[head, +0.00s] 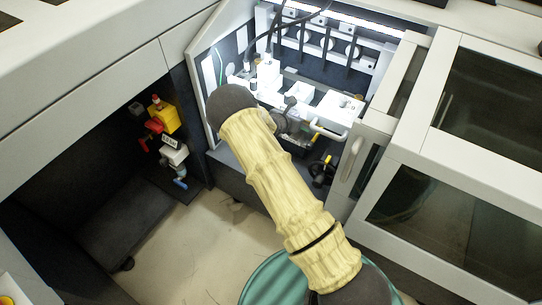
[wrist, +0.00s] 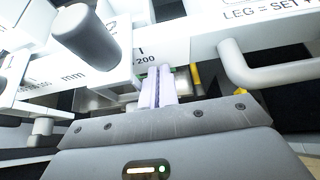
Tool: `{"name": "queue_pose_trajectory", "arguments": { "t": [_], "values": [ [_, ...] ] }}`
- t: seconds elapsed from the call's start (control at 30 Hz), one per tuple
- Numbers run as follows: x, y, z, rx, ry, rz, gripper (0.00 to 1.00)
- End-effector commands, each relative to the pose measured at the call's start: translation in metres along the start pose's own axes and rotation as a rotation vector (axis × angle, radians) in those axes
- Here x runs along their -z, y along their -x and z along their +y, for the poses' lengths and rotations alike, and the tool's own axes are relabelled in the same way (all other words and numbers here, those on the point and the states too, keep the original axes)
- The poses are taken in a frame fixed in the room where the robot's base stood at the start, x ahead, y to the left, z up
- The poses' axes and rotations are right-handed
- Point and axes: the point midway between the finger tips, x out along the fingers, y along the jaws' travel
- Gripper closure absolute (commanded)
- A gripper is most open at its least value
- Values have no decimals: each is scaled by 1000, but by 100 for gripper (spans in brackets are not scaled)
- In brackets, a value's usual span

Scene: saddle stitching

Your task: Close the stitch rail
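A white bar with a printed scale and lettering (wrist: 215,38) crosses the wrist view; it appears to be part of the stitch rail assembly, but I cannot tell its extent. A white bent handle (wrist: 270,70) sticks out at its right, and shows in the head view (head: 328,134). A grey cylindrical knob (wrist: 86,38) stands out at its left. My gripper's pale fingers (wrist: 160,88) are together, pointing at the bar just below the "200" mark, with nothing visible between them. I cannot tell whether they touch the bar. In the head view my arm partly hides the assembly.
The lit machine bay (head: 310,70) holds cables and several round parts behind the rail area. An open glazed door (head: 375,130) with a handle stands at its right. A yellow and red valve unit (head: 165,117) is in the dark recess at left. The floor (head: 190,240) beside my arm is clear.

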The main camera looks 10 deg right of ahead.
Motion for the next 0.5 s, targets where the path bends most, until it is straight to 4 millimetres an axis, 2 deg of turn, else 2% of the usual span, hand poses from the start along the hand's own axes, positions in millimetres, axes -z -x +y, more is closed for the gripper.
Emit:
{"name": "queue_pose_trajectory", "arguments": {
  "t": [0.03, 0.1, 0.33, 0.5],
  "values": [
    [-5, -10, -1, 1, -5, -6, 100],
    [-9, -17, -1, 1, -4, -5, 100],
    [-16, -26, 5, -7, 3, -5, 100],
    [-20, -29, 1, -2, -1, -7, 100]
  ]
}}
